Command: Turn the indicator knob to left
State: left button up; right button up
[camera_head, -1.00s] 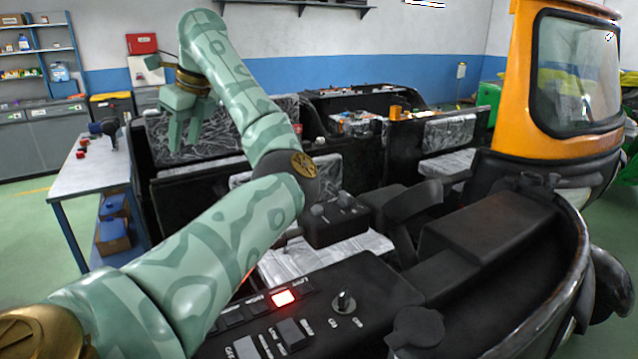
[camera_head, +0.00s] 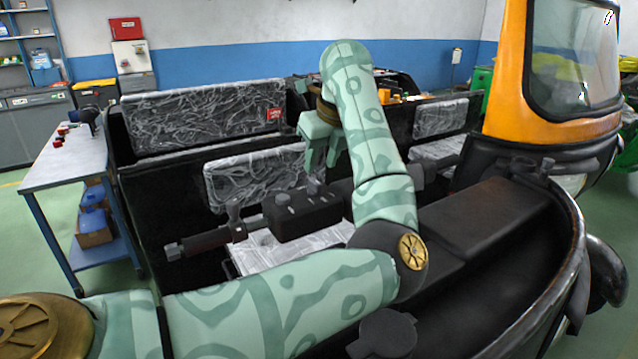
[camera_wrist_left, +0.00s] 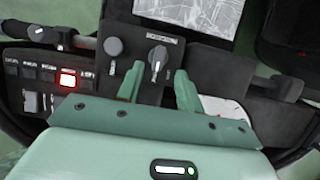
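A black control box (camera_head: 305,215) stands on the rickshaw's handlebar. In the left wrist view, a round knob with a pale pointer (camera_wrist_left: 157,60) sits on that box under a small label strip. Its pointer stands nearly upright in that view; the label is too small to read. My left gripper (camera_head: 322,166) points down above the box. It also shows in the left wrist view (camera_wrist_left: 158,73), open and empty, with one finger on each side of the pointer knob in the picture. I cannot tell whether the fingers touch it. My right gripper is out of view.
A plain round knob (camera_wrist_left: 114,47) sits just left of the pointer knob. A switch panel with a lit red button (camera_wrist_left: 68,79) lies farther left. The handlebar grip (camera_head: 205,241) extends left of the box. Plastic-wrapped seats (camera_head: 205,115) and the orange cab frame (camera_head: 510,70) stand beyond.

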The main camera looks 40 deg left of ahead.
aim_at(315, 180)
pick_arm(q)
jog(key=b+x, duration=0.1)
jog(key=x, duration=0.4)
jog(key=shift+a+f, duration=0.1)
jog(key=shift+f, duration=0.05)
jog(key=shift+c, duration=0.3)
grip_shut()
jog(key=n+g+p, duration=0.1)
jog(key=n, duration=0.2)
jog(key=shift+w+n, duration=0.1)
jog(key=shift+n, duration=0.2)
jog(key=shift+w+n+g+p, duration=0.1)
jog(key=shift+n+g+p, duration=0.55)
jog(key=shift+n, duration=1.05)
jog(key=shift+g, duration=0.25)
